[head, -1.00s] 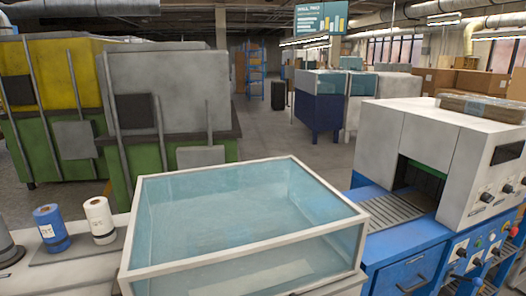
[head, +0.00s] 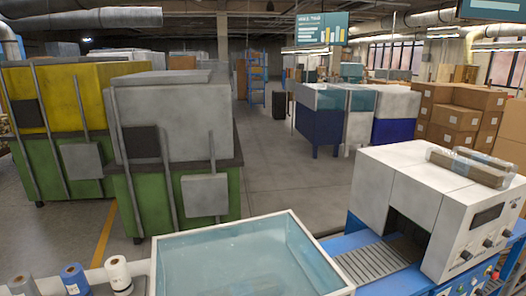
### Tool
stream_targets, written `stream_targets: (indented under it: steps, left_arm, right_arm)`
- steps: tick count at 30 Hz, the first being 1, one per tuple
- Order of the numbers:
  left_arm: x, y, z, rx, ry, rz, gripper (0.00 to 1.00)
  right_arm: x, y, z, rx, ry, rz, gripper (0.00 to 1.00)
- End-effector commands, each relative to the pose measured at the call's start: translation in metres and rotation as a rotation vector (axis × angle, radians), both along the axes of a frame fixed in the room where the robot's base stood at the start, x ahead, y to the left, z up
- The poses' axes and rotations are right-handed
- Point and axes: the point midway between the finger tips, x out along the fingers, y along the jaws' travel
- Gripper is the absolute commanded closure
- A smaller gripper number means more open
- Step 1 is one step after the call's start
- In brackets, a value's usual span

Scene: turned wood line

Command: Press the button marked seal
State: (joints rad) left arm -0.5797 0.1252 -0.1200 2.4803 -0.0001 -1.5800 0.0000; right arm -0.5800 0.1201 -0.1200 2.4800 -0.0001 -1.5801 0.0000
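A white and blue machine (head: 405,195) stands at the right, with a tunnel opening and a grey roller bed (head: 368,260) leading into it. Its right side carries a dark display (head: 487,216) and several dark knobs (head: 466,255). A small red control (head: 495,275) shows low at the right edge of the picture. The lower control panel is partly cut off by the frame. I cannot read any label, so I cannot tell which control is marked seal. Neither of my grippers is in view.
A clear-walled bin (head: 235,265) with a pale rim stands left of the machine. Rolls, one blue (head: 74,279) and one white (head: 118,272), stand at the lower left. Green cabinets (head: 185,205) stand behind. Cardboard boxes (head: 455,118) are stacked at the right. Open floor (head: 275,180) lies between.

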Motion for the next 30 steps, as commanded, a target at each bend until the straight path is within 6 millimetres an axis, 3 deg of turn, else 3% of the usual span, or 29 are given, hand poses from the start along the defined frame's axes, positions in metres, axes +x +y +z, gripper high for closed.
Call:
stream_targets:
  steps: [2, 26, 30]
  left_arm:
    - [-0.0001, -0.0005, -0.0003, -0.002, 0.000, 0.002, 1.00]
    - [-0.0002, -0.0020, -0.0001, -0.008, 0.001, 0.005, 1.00]
    - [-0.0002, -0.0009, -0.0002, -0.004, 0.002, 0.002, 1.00]
  right_arm:
    - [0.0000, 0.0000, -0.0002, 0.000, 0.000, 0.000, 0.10]
    - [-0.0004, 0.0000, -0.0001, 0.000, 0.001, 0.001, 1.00]
    - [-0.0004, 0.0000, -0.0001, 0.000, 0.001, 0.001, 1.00]
